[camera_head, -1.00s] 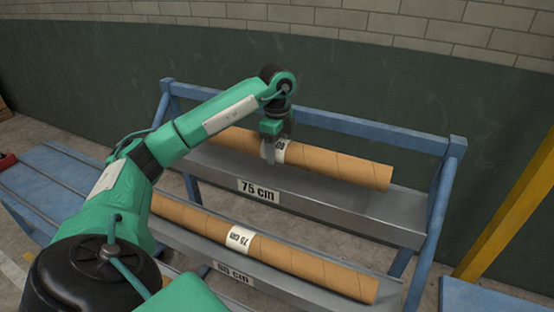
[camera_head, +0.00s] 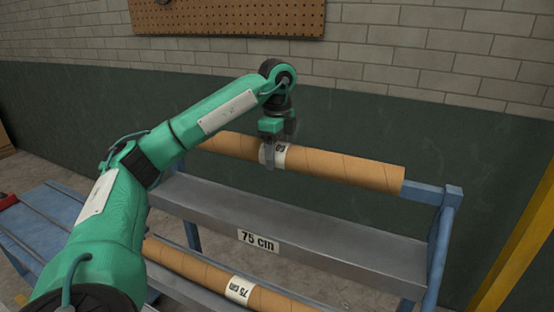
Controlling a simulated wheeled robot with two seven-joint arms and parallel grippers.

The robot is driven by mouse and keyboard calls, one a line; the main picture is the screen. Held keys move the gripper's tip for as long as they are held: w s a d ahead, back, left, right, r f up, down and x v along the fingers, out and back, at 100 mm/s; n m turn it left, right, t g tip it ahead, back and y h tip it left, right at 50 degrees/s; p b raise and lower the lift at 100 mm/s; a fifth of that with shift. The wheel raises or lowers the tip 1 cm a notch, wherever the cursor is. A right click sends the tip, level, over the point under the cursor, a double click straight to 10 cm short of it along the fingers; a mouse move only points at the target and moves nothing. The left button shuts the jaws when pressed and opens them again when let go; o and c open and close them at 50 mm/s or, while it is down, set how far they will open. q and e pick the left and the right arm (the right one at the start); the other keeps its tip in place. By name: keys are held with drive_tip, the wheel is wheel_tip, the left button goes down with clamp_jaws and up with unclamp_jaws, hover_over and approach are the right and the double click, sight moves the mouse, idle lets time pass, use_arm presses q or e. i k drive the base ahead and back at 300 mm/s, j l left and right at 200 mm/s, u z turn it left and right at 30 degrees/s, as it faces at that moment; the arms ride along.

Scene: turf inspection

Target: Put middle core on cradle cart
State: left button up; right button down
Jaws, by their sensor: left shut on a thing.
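My left gripper (camera_head: 272,155) is shut around the white label band at the middle of a long brown cardboard core (camera_head: 345,168). It holds this core level above the grey shelf marked "75 cm" (camera_head: 330,248). The number on the core's label is mostly hidden by the fingers. My right gripper is not in view. I cannot tell whether the cradle cart is in view.
The blue rack frame (camera_head: 437,250) stands around the shelves, with its right post close to the held core's end. A blue slatted surface (camera_head: 45,215) is at the left. A yellow post (camera_head: 520,245) stands at the right. A wall with a pegboard (camera_head: 230,15) is behind.

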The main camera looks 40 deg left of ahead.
sight(43, 240)
drive_tip(key=k, duration=1.5)
